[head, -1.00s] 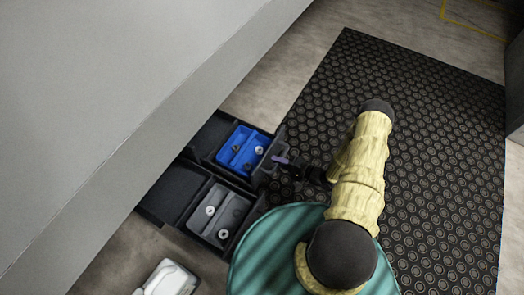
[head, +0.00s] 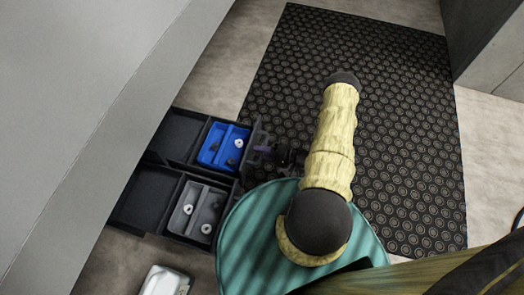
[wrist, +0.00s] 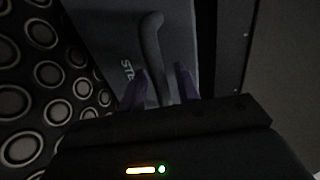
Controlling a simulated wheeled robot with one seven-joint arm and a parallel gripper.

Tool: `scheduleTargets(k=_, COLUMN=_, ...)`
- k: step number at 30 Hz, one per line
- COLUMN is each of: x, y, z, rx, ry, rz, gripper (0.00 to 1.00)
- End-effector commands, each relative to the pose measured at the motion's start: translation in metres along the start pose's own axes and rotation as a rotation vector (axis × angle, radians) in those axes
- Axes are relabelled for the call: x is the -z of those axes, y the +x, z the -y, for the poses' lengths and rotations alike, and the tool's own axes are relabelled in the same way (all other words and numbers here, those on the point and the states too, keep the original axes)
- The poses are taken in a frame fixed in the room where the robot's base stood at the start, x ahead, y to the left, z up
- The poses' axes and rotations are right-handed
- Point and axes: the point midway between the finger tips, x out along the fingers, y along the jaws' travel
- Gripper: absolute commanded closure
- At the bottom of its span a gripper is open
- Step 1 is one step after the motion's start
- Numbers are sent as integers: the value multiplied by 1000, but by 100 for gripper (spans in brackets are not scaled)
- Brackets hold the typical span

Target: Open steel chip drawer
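The steel chip drawer (head: 175,135), a black drawer holding a blue tray (head: 222,149), stands pulled out from under the grey housing. In the wrist view its grey front (wrist: 105,30) shows part of a label reading "STE" and a curved dark handle (wrist: 151,45). My gripper (wrist: 160,75) is at this front, with its purple fingers on either side of the handle. A gap shows between the right finger and the handle, so the fingers look open around it. In the head view my gripper (head: 264,149) is small and dark against the drawer front.
A second black drawer (head: 145,200) with a grey tray (head: 184,206) stands open beside it. Both trays hold small round pieces. A teal round-topped object (head: 245,235) is close below my arm. A white object (head: 165,281) lies at the bottom. The dotted black mat (head: 400,150) is clear.

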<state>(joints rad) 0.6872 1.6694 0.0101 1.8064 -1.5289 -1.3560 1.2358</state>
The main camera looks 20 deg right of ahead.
Motion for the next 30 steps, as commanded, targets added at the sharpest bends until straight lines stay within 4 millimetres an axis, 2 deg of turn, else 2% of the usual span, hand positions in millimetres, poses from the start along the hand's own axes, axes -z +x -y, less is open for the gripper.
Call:
scheduleTargets(k=8, x=2, y=-2, z=1, rx=0, ry=-3, rz=-5, gripper=68)
scheduleTargets(k=13, x=3, y=-17, z=2, rx=-1, ry=-4, rz=-7, gripper=68)
scheduleTargets(k=30, x=2, y=-128, z=2, rx=-2, ry=-2, rz=-6, gripper=68)
